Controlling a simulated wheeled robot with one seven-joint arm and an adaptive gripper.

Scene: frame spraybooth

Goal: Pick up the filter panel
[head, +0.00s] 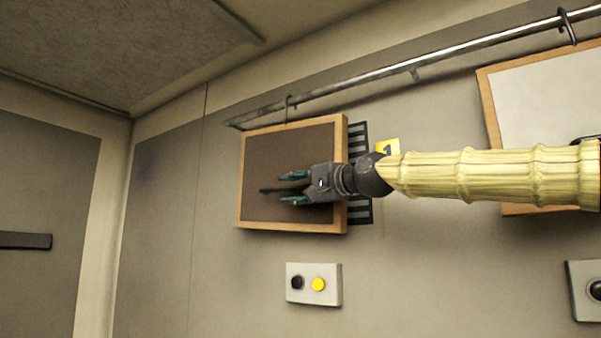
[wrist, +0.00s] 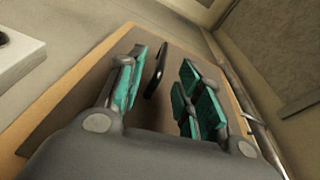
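The filter panel (head: 262,165) is a brown sheet in a wooden frame, hanging on the wall under a metal rail, in front of a black slotted grille. Its face and frame also fill much of the wrist view (wrist: 75,100). A dark handle (wrist: 156,72) stands out from the panel face. My gripper (head: 288,188) is in front of the panel with teal finger pads apart. In the wrist view my gripper (wrist: 165,85) is open, with the handle between its fingers, closer to the left one. I cannot tell that either finger touches it.
A rail (head: 400,74) with hooks runs along the wall above. A second framed panel with a pale face (head: 550,100) hangs at the right. A yellow label (head: 388,148) is beside the grille. A button box (head: 314,284) is below; another is at the lower right.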

